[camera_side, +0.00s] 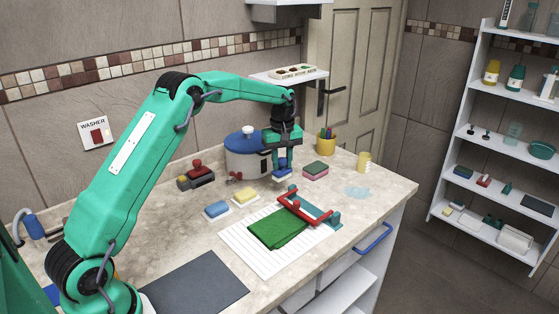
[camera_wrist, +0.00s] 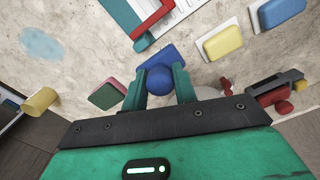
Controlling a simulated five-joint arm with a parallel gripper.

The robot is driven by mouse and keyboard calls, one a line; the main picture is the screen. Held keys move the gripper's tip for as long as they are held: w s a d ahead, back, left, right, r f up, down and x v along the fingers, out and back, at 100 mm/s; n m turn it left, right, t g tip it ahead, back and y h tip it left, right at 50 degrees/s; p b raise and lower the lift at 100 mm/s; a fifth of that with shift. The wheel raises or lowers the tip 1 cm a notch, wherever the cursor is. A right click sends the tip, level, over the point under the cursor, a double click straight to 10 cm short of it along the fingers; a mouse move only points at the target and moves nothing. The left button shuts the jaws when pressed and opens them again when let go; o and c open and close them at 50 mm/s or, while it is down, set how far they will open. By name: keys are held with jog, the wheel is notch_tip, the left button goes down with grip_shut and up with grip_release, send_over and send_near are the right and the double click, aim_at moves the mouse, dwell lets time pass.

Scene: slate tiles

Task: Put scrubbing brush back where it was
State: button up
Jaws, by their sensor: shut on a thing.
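The scrubbing brush (camera_side: 282,174) shows as a small piece with a blue top and a pale underside, at the lower end of my gripper (camera_side: 281,163). In the wrist view its round blue knob (camera_wrist: 160,78) sits between the two green fingers of my gripper (camera_wrist: 159,88), which is shut on it. The brush is over the counter behind the red and teal rack; whether its underside touches the counter I cannot tell. Most of its underside is hidden in the wrist view.
A blue sponge (camera_side: 217,209) and a yellow sponge (camera_side: 244,196) lie left of the brush. A green and pink sponge (camera_side: 315,169) lies right. A green cloth (camera_side: 277,232) is on a striped white mat (camera_side: 246,257). A pot (camera_side: 240,160) stands behind. A pale blue patch (camera_side: 357,192) marks the right.

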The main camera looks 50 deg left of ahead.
jog(key=w+a+f, duration=0.1)
jog(key=a+f, duration=0.2)
jog(key=a, duration=0.2)
jog(key=shift+a, duration=0.15)
jog(key=shift+w+f, duration=0.1)
jog(key=shift+f, duration=0.05)
jog(key=shift+f, duration=1.95)
jog(key=shift+f, duration=0.1)
jog(key=o, duration=0.9)
jog(key=shift+o, duration=0.2)
notch_tip(320, 180, up, 12)
